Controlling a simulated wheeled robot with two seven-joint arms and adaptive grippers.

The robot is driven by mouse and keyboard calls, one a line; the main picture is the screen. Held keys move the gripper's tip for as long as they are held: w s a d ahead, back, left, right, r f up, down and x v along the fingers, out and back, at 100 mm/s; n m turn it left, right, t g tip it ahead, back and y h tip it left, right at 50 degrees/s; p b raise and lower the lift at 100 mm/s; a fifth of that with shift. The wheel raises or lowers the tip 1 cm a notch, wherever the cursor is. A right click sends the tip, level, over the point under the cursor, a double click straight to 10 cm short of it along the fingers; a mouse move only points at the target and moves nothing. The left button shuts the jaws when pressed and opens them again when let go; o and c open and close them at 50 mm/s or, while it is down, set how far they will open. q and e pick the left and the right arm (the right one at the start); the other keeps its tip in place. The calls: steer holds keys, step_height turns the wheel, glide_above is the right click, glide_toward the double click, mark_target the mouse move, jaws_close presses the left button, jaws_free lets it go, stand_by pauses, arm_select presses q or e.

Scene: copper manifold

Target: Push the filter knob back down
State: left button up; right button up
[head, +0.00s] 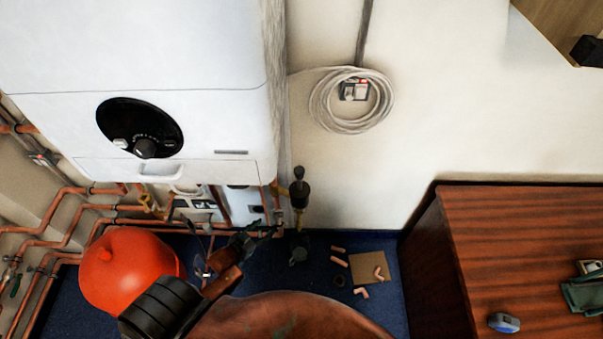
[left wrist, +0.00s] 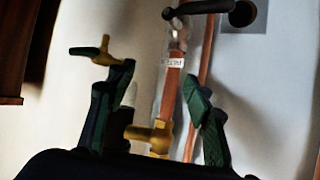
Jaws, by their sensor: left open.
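In the head view, a black knob (head: 299,173) stands on top of a dark filter body (head: 299,192), beside the lower right corner of the white boiler. My left gripper (head: 268,232) is below and left of it, apart from it, with its fingers open. In the left wrist view, my open dark green fingers (left wrist: 163,112) stand either side of a copper pipe (left wrist: 171,95) with a small, partly readable white label (left wrist: 173,62). A brass fitting (left wrist: 150,136) shows low between the fingers. I cannot tell whether the fingers touch the pipe. My right gripper is not in view.
The white boiler (head: 150,50) hangs at the upper left, with copper pipes (head: 75,205) below it. A coiled cable (head: 350,100) hangs on the wall. Pipe pieces and a cardboard square (head: 366,275) lie on the blue floor. A wooden cabinet (head: 530,240) stands right.

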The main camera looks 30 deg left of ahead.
arm_select(q)
steer(key=w+d+r+t+h, duration=0.15)
steer(key=w+r, duration=0.25)
steer(key=r, duration=0.4)
steer(key=w+d+r+t+h, duration=0.1)
steer(key=w+r+t, duration=0.15)
steer(key=r, duration=0.55)
steer(key=m+t+h, duration=0.1)
steer(key=m, duration=0.1)
glide_toward(296, 175)
steer(key=w+f, duration=0.2)
steer(key=w, duration=0.2)
steer(key=shift+h, duration=0.35)
steer(key=x, duration=0.2)
steer(key=b+x, duration=0.1)
steer(key=x, duration=0.1)
steer(key=r+x, duration=0.1)
steer(key=x, duration=0.2)
steer(key=shift+d+b, duration=0.15)
steer(key=shift+b, duration=0.15)
steer(key=shift+w+d, duration=0.1)
steer(key=shift+w, duration=0.45)
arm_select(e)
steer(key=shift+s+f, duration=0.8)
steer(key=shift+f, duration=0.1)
arm_select(q)
steer(key=shift+c, duration=0.6)
